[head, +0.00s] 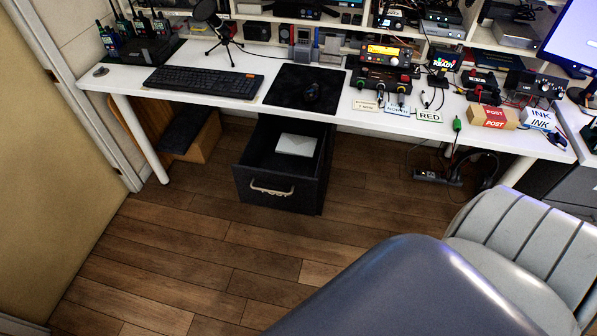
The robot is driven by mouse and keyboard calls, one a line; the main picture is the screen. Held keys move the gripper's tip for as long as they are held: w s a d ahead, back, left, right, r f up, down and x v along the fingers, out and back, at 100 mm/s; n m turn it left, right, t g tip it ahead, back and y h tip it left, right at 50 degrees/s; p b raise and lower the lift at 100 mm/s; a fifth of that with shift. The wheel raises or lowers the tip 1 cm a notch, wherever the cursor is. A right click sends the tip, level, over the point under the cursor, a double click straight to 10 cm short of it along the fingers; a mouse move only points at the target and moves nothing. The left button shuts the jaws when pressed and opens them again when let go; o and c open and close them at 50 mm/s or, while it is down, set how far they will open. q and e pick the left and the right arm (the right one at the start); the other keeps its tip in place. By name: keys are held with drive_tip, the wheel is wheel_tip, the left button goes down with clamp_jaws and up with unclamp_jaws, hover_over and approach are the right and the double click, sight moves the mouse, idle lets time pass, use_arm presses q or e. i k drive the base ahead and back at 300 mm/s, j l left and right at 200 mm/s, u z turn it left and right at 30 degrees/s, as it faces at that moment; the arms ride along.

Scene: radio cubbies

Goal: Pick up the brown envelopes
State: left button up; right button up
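I see no envelopes that are clearly brown. A pale, whitish envelope-like item (296,145) lies inside the open black drawer (278,190) under the desk. I cannot tell whether it is one piece or a stack. A brown box labelled POST (493,117) stands on the right part of the desk, and its contents are not visible. Neither of my grippers is in view.
The white desk (215,106) holds a keyboard (204,81), a mouse (311,92) and radio gear. A box labelled INK (540,121) is next to POST. A grey chair (535,235) stands at right; a smooth blue-grey shape blocks bottom centre. Wooden floor is clear at left.

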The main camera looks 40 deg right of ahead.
sight(483, 116)
drive_tip(key=z, duration=2.45)
